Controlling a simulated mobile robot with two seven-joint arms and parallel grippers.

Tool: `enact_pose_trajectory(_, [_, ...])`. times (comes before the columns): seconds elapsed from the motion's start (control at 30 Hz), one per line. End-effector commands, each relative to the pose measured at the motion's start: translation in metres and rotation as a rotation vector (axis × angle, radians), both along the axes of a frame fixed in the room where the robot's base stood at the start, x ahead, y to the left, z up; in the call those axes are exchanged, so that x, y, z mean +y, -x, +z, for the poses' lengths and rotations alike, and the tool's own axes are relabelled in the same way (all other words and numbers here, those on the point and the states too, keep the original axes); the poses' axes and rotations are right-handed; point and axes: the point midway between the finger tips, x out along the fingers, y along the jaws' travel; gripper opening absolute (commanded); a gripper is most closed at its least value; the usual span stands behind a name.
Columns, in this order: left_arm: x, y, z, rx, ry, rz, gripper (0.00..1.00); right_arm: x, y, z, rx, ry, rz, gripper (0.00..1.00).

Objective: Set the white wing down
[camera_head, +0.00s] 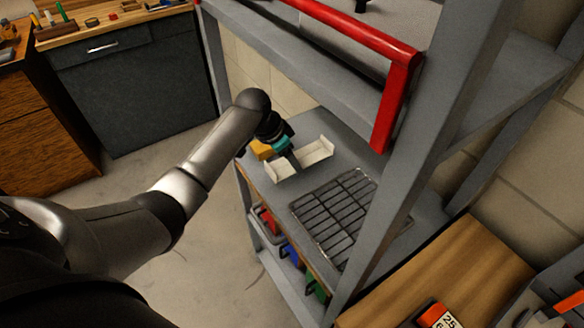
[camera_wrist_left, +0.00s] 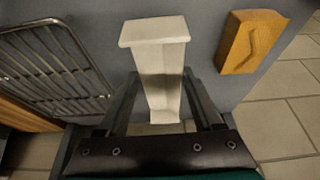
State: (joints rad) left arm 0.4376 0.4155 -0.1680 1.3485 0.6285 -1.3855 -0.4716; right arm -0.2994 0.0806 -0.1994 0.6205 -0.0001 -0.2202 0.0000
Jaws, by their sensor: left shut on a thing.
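The white wing (camera_head: 317,152) is a pale bar with upright end plates, at the grey shelf (camera_head: 345,165) in the head view. My left gripper (camera_head: 291,158) comes in from the left and is shut on the wing's middle. In the left wrist view the wing (camera_wrist_left: 157,60) runs between the two fingers of my left gripper (camera_wrist_left: 165,92), with one end plate toward the top. I cannot tell whether the wing touches the shelf or is slightly above it. My right gripper is not in view.
An orange-yellow block (camera_head: 261,149) lies near the shelf's left edge, close beside my gripper. A black wire rack (camera_head: 335,215) lies on the nearer part. A red bar (camera_head: 392,105) and a grey post (camera_head: 420,150) stand to the right. Colored bins sit below.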

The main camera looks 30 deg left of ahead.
Motion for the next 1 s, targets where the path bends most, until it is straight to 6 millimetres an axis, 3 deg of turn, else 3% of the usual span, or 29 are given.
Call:
enact_pose_trajectory(0.2, [-0.001, 0.001, -0.031, 0.002, 0.002, 0.0, 0.14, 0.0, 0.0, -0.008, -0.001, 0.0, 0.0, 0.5])
enact_pose_trajectory(0.57, [0.0, 0.0, -0.035, 0.0, 0.0, 0.001, 0.14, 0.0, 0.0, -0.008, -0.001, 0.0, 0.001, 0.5])
enact_pose_trajectory(0.6, [0.0, 0.0, -0.034, 0.0, 0.0, 0.001, 0.71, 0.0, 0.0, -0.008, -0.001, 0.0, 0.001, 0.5])
enact_pose_trajectory(0.83, [0.0, 0.0, -0.034, 0.001, -0.001, 0.0, 0.97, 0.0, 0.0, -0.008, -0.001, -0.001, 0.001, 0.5])
enact_pose_trajectory(1.0, [0.0, 0.0, -0.034, 0.001, -0.001, 0.0, 0.97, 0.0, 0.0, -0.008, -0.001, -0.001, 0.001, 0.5])
